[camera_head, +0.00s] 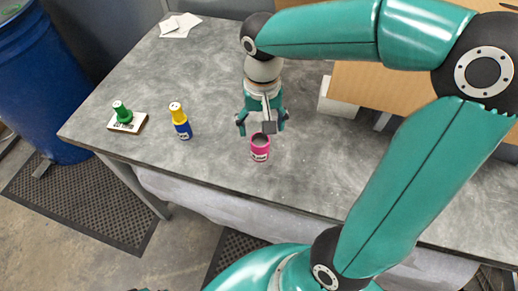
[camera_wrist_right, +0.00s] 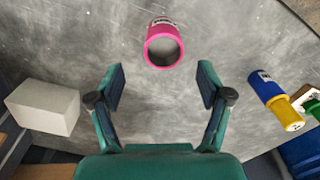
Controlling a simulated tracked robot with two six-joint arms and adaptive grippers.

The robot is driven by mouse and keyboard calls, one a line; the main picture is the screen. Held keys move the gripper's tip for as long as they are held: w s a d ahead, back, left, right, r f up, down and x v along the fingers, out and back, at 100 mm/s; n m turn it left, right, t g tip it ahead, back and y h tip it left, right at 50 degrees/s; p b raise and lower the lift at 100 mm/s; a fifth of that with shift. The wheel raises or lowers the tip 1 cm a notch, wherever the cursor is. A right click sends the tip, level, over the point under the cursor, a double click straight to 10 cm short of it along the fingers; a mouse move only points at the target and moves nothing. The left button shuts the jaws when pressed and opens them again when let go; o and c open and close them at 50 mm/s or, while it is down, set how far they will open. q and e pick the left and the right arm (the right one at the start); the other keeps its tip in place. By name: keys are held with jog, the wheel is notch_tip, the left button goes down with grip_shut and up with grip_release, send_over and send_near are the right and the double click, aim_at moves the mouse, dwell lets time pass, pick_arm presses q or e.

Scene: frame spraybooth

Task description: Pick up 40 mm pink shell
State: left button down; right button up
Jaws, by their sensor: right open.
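The pink shell (camera_head: 260,147) is a short open cylinder with a white label, standing upright near the front edge of the grey table. My right gripper (camera_head: 262,122) is open and empty, pointing down just behind the shell. In the right wrist view the pink shell (camera_wrist_right: 164,44) lies ahead of the gap between the open fingers (camera_wrist_right: 162,88), apart from both. My left gripper is not in view.
A white box (camera_wrist_right: 44,106) and a cardboard box (camera_head: 400,92) stand on the other side. Papers (camera_head: 181,25) lie at the back. A blue barrel (camera_head: 45,75) is beside the table.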

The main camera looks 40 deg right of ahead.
aim_at(260, 145)
notch_tip(260, 145, down, 3)
jog(key=shift+r, duration=0.1)
jog(key=shift+s+a+f, duration=0.1)
jog(key=shift+a+f, duration=0.05)
jog(key=shift+f, duration=1.35)
jog(key=shift+a+f, duration=0.15)
jog(key=shift+f, duration=1.35)
jog(key=c, duration=1.3)
jog(key=shift+r, duration=0.15)
